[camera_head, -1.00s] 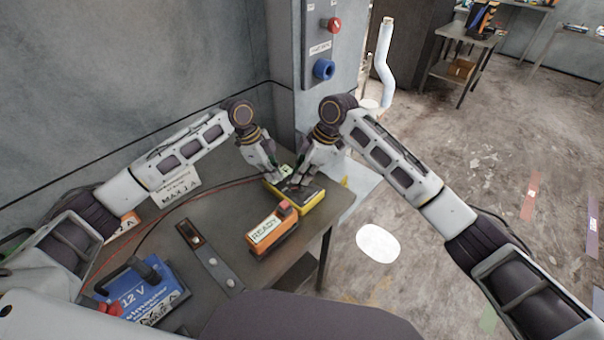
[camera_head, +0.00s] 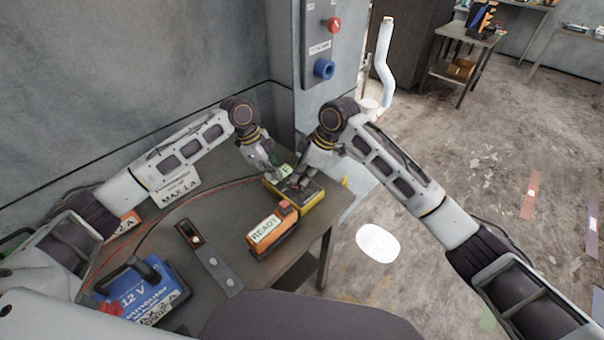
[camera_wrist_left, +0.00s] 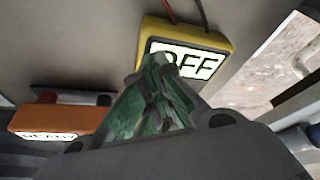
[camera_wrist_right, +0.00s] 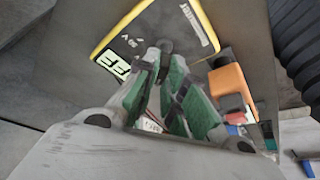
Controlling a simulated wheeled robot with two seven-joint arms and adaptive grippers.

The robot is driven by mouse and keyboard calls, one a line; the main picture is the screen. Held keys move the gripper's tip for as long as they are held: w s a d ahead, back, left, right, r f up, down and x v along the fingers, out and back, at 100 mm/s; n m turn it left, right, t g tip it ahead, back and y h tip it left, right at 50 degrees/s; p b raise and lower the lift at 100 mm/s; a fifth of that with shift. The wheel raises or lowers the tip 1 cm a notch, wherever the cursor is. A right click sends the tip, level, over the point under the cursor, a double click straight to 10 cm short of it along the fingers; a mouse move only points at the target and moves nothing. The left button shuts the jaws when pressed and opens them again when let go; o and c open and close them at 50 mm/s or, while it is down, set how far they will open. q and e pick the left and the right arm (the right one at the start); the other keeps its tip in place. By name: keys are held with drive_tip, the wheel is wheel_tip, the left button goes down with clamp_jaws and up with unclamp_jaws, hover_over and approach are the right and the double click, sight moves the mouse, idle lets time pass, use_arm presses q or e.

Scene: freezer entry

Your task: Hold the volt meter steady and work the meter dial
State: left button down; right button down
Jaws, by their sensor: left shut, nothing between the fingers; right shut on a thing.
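The yellow-edged volt meter (camera_head: 312,196) lies on the grey table near its right edge. It also shows in the left wrist view (camera_wrist_left: 226,43), its display reading "OFF". My left gripper (camera_head: 274,172) is shut and empty, its tips (camera_wrist_left: 160,62) in front of the display; I cannot tell if they touch the meter. The dark meter dial (camera_wrist_right: 165,46) sits on the meter's face (camera_wrist_right: 152,30) in the right wrist view. My right gripper (camera_wrist_right: 166,66) is shut on the dial. In the head view, my right gripper (camera_head: 295,182) covers much of the dial area.
An orange block marked "READY" (camera_head: 268,236) stands in front of the meter. A blue 12 V battery (camera_head: 140,292) stands at the left front, and a dark metal strip (camera_head: 215,262) lies between. Red and black leads cross the table. A panel post (camera_head: 300,110) rises behind.

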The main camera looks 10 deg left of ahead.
use_arm(q)
drive_tip(key=shift+s+a+f, duration=0.15)
drive_tip(key=shift+f, duration=0.25)
use_arm(e)
drive_tip(key=m+t, duration=0.1)
drive_tip(key=m, duration=0.2)
drive_tip(key=shift+s, duration=0.15)
drive_tip(key=shift+m+t+h, duration=0.3)
drive_tip(key=shift+m+t, duration=0.3)
drive_tip(key=shift+m, duration=1.4)
drive_tip(key=c, duration=1.5)
unclamp_jaws()
drive_tip(key=shift+r, duration=0.1)
drive_tip(key=v, duration=1.2)
drive_tip(key=shift+s, duration=0.3)
use_arm(q)
drive_tip(key=shift+r, duration=0.15)
